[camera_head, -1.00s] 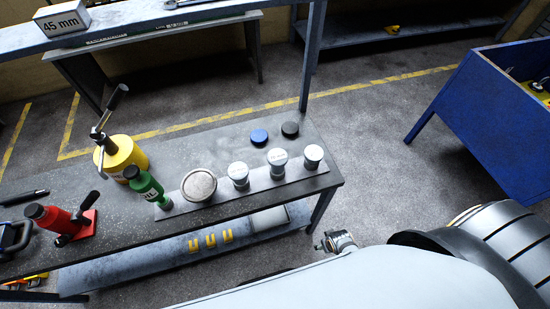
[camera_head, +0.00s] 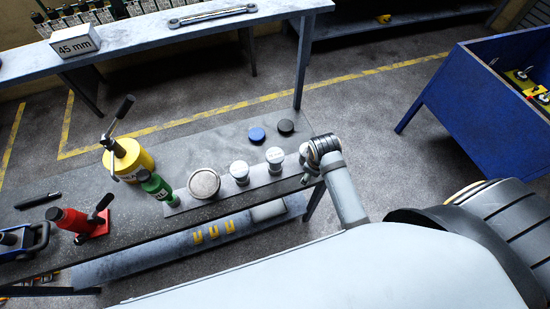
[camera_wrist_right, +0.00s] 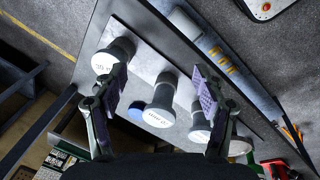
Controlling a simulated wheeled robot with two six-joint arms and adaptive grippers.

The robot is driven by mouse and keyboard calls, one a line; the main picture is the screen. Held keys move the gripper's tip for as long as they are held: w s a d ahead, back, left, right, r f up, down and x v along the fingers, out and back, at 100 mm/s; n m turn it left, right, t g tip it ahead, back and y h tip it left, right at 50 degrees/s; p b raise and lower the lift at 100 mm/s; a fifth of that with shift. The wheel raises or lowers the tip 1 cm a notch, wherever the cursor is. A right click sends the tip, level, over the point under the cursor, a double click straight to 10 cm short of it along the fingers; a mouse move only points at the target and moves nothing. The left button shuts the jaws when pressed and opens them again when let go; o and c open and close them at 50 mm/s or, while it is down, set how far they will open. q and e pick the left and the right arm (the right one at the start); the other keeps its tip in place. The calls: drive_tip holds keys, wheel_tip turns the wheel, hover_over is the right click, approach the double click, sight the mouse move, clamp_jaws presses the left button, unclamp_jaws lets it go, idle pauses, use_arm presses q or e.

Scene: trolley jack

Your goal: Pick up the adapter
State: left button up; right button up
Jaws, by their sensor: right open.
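Three short round adapters with pale, labelled tops stand in a row on a grey plate (camera_head: 222,191) on the bench. In the head view they are the left one (camera_head: 239,174), the middle one (camera_head: 275,156) and the right one, partly hidden by my right arm. My right gripper (camera_head: 312,168) is over the right end of the plate. In the right wrist view the open, empty right gripper (camera_wrist_right: 160,84) has one adapter (camera_wrist_right: 158,112) between its fingers in the picture. Another adapter (camera_wrist_right: 107,58) shows by the left finger and one (camera_wrist_right: 199,130) by the right finger. The labels are unreadable. My left gripper is out of view.
A wide round disc (camera_head: 204,183), a green bottle jack (camera_head: 154,185), a yellow jack (camera_head: 128,160) and a red jack (camera_head: 72,220) stand to the left. Blue (camera_head: 256,134) and black (camera_head: 286,126) pucks lie behind. A blue cart (camera_head: 485,100) stands at right.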

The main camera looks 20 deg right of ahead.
drive_tip(key=w+a+n+g, duration=0.1)
drive_tip(key=w+a+n, duration=0.2)
drive_tip(key=w+n, duration=0.35)
drive_tip(key=n+g, duration=0.1)
drive_tip(key=n, duration=0.8)
hover_over(275, 155)
drive_tip(key=shift+w+a+f+m+y, duration=0.15)
drive_tip(key=shift+m+y, duration=0.1)
drive_tip(key=shift+y, duration=0.15)
drive_tip(key=shift+s+f, duration=0.2)
drive_tip(key=shift+f, duration=0.3)
wheel_tip(275, 155, down, 4)
drive_tip(key=b, duration=0.4)
drive_tip(key=shift+f, duration=0.15)
drive_tip(key=shift+f+b, duration=0.2)
drive_tip(key=shift+b, duration=0.1)
drive_tip(key=shift+w+r, duration=0.1)
drive_tip(key=shift+r, duration=0.05)
wheel_tip(275, 155, down, 5)
drive_tip(key=b, duration=0.6)
drive_tip(key=shift+f+b, duration=0.2)
drive_tip(key=shift+b, duration=0.1)
drive_tip(key=shift+r, duration=0.2)
drive_tip(key=c, duration=1.4)
drive_tip(key=shift+r, duration=0.1)
clamp_jaws()
drive_tip(key=shift+p, duration=0.3)
